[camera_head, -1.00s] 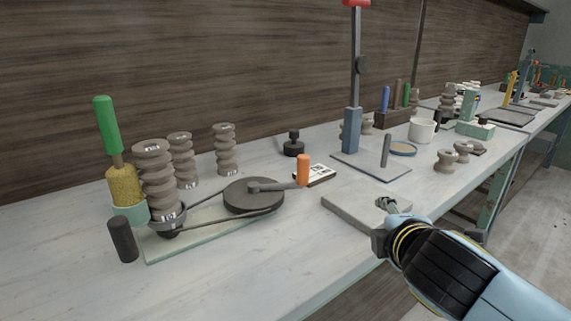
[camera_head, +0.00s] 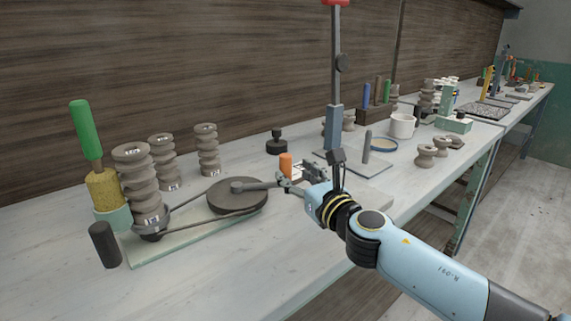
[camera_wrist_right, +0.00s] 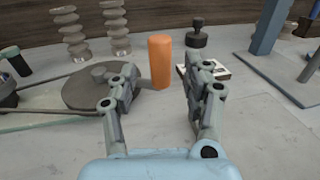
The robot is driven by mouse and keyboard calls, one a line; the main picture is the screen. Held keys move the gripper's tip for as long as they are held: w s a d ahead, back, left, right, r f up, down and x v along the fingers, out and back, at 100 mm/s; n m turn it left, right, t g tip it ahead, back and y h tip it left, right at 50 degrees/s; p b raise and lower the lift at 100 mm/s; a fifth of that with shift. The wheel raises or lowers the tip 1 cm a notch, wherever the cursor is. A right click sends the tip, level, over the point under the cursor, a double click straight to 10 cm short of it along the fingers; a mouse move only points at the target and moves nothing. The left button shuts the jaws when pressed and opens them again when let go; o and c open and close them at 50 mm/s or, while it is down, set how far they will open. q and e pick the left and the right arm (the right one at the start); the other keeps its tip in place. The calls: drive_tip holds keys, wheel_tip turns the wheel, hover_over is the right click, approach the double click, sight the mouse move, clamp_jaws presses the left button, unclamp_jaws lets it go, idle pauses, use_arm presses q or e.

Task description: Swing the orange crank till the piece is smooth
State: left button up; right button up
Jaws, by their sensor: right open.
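The orange crank handle (camera_head: 286,165) stands upright at the end of a grey arm on the dark round wheel (camera_head: 238,196). A belt runs from the wheel to a small spindle that bears a grey ribbed clay piece (camera_head: 138,188) at the left. My right gripper (camera_head: 296,182) is close to the handle, on its right side. In the right wrist view, the orange handle (camera_wrist_right: 160,62) shows upright between the two open fingers (camera_wrist_right: 160,92), a little beyond their tips; contact is not visible. My left gripper is not in view.
A green-handled tool (camera_head: 86,130) stands in a cup by the piece, with a black cylinder (camera_head: 104,245) in front. Two more ribbed pieces (camera_head: 207,150) stand behind. A black knob (camera_head: 276,142) and a blue post (camera_head: 333,128) are behind my gripper. The front left bench is clear.

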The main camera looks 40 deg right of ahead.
sight(288, 169)
drive_tip(key=w, duration=0.5)
drive_tip(key=shift+d, duration=0.35)
clamp_jaws()
drive_tip(key=shift+a, duration=0.1)
idle(0.4)
